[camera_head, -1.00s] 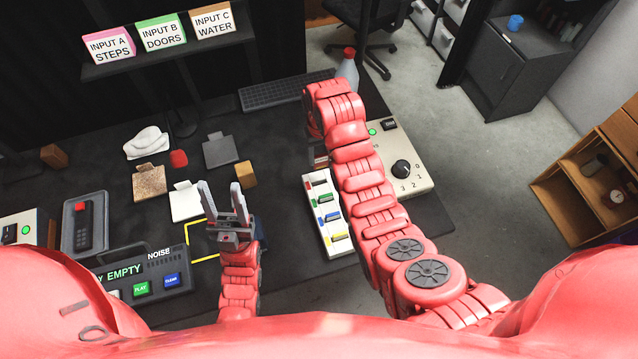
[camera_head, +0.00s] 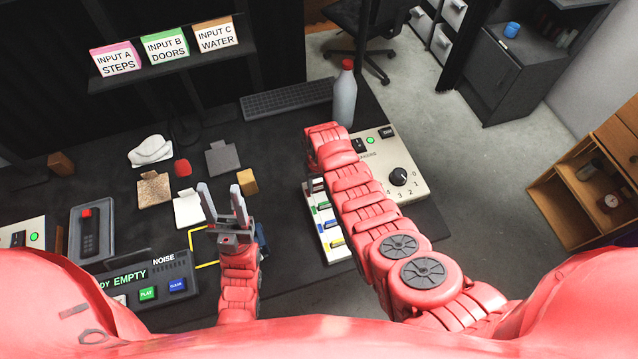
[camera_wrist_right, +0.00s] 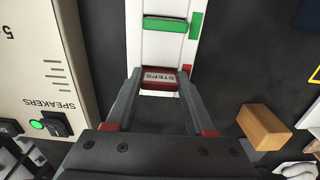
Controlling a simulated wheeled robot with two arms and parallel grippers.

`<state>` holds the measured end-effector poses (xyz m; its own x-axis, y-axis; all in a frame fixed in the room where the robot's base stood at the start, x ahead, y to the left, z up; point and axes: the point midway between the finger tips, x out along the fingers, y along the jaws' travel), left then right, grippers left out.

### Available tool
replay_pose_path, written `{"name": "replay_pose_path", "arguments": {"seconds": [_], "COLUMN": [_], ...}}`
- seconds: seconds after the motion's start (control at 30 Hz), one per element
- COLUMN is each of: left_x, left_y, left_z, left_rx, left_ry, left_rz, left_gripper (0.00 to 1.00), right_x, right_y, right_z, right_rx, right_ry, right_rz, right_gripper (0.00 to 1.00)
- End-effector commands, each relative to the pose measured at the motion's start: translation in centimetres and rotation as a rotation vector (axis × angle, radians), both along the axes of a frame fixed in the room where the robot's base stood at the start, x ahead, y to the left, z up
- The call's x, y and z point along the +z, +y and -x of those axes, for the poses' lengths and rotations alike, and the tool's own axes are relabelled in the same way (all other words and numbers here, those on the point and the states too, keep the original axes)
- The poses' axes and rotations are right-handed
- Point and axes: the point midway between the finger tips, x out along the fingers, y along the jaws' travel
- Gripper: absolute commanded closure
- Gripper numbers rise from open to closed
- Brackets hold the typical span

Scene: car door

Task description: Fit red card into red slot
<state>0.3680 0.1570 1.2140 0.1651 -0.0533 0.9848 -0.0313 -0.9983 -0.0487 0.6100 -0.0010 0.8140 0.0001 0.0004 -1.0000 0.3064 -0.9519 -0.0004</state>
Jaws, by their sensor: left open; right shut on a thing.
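The red card (camera_wrist_right: 160,81), lettered STEPS, is held between the fingers of my right gripper (camera_wrist_right: 158,77), shown in the right wrist view. The card is at the red end of the white slot rack (camera_wrist_right: 150,55). A small red piece (camera_wrist_right: 187,69) shows at the rack's edge beside it. The red slot is mostly hidden by the card and fingers, so I cannot tell whether the card is in it. My left gripper (camera_head: 221,193) is open and empty, left of the rack.
A green card (camera_wrist_right: 165,24) sits in the rack close by. The speakers box (camera_head: 400,178) stands right of the rack, with a bottle (camera_head: 345,95) behind. A wooden block (camera_head: 248,181) and white card (camera_head: 188,208) lie near my left gripper.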

Motion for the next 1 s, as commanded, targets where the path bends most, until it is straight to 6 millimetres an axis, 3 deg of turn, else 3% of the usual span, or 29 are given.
{"name": "replay_pose_path", "arguments": {"seconds": [0.53, 0.57, 0.6, 0.7, 1.0], "left_x": [-0.47, -0.28, -0.24, -0.24, -0.09], "left_y": [0.00, 0.00, 0.00, 0.00, 0.00], "left_z": [0.00, 0.00, 0.00, 0.01, 0.01], "left_rx": [0.000, 0.000, 0.000, 0.000, 0.000], "left_ry": [0.000, 0.000, 0.000, 0.000, 0.000], "left_rz": [0.000, 0.000, 0.000, 0.000, 0.000], "left_gripper": [0.50, 0.50, 0.50, 0.50, 0.50], "right_x": [-0.97, -0.79, -0.76, -0.75, -0.59], "right_y": [-0.02, -0.02, -0.01, -0.01, 0.00], "right_z": [-0.02, -0.02, -0.01, -0.01, -0.01], "right_rx": [0.000, 0.000, 0.000, 0.000, 0.000], "right_ry": [-0.002, -0.002, -0.002, -0.002, -0.002], "right_rz": [-0.001, -0.001, -0.001, -0.001, -0.001], "right_gripper": [0.99, 0.41, 0.34, 0.16, 0.16]}}
